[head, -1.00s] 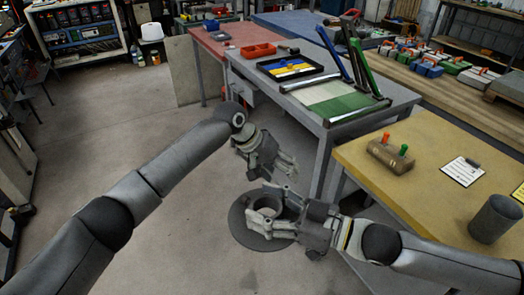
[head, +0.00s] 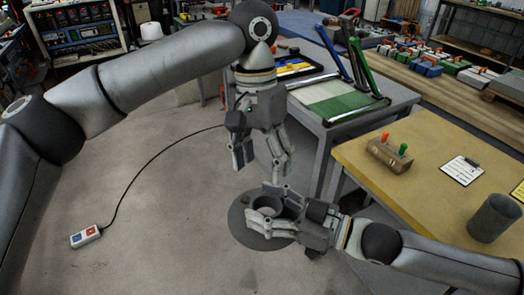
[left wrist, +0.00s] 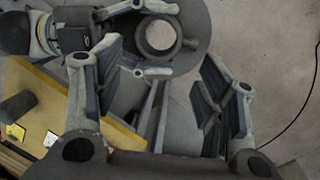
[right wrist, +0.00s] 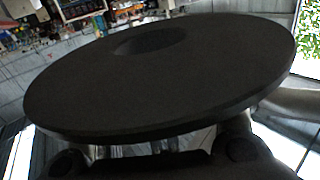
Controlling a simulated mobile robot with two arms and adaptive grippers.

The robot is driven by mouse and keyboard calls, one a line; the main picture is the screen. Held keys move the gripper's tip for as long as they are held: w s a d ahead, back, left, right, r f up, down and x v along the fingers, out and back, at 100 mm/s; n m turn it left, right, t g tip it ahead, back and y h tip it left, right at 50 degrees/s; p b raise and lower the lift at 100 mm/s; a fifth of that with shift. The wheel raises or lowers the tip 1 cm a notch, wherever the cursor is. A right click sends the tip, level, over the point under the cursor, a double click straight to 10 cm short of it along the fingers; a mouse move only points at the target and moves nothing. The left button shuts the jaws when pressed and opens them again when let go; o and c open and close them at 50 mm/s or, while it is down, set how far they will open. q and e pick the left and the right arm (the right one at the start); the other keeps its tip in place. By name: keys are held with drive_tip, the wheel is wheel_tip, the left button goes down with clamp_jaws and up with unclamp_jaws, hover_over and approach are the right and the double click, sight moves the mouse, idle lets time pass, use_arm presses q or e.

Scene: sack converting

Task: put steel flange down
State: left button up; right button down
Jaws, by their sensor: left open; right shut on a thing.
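The steel flange (head: 241,229) is a dark grey round disc with a raised ring-shaped hub. My right gripper (head: 273,211) is shut on the hub and holds the flange out in front of the tables. The disc fills much of the right wrist view (right wrist: 160,80), hiding the fingertips there. My left gripper (head: 262,168) is open and empty, pointing down just above the flange and right gripper. In the left wrist view, its spread fingers (left wrist: 163,100) show with the flange (left wrist: 196,20) beyond them.
A grey table (head: 395,95) stands behind. A cabled button box (head: 86,236) shows over the open floor at left.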

sight(265, 202)
use_arm(q)
drive_tip(key=f, duration=0.3)
drive_tip(key=s+f, duration=0.1)
drive_tip(key=f, duration=0.6)
drive_tip(key=shift+s+d+f, duration=0.1)
drive_tip(key=shift+s+d, duration=0.2)
use_arm(e)
drive_tip(key=shift+r, duration=0.25)
use_arm(q)
drive_tip(key=shift+c, duration=0.4)
clamp_jaws()
use_arm(e)
drive_tip(key=c, duration=0.7)
unclamp_jaws()
drive_tip(key=o, duration=0.3)
drive_tip(key=shift+f, duration=0.15)
